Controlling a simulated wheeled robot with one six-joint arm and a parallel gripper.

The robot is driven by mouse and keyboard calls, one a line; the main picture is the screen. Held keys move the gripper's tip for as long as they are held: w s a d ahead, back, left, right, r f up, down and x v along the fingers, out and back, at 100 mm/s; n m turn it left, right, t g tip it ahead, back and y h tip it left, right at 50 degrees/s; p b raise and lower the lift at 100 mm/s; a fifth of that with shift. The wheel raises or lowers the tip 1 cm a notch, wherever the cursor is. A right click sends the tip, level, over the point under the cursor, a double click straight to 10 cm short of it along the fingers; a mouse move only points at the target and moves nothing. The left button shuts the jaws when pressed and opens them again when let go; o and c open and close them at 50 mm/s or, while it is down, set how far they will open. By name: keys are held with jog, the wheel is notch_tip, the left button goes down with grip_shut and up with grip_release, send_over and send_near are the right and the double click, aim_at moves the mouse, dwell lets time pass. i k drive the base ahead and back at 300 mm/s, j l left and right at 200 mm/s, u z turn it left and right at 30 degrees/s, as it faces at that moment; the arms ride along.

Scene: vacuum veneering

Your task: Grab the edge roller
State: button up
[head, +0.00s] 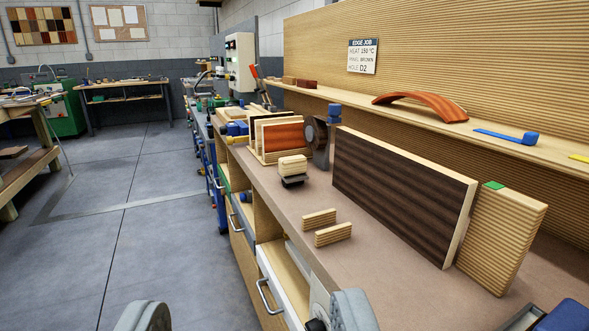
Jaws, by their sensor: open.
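My gripper (248,314) shows at the bottom edge as two grey rounded fingertips set wide apart, open with nothing between them. A small tool with a pale wooden top and a dark base (292,169) stands on the bench (290,205), well ahead of my gripper. It may be the edge roller, but I cannot tell for sure. Behind it, a dark round part (311,136) sits beside a grey and blue stand (328,137). A dark brown striped panel (395,190) stands upright on the bench to the right.
Two small wooden strips (326,226) lie on the bench. A pale ribbed block (502,235) with a green patch stands right of the panel. A rack of panels (280,137) stands farther back. Drawers below are partly open (277,280).

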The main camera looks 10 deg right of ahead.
aim_at(292, 171)
jog(key=i+j+z, duration=0.55)
jog(key=i+j, duration=0.35)
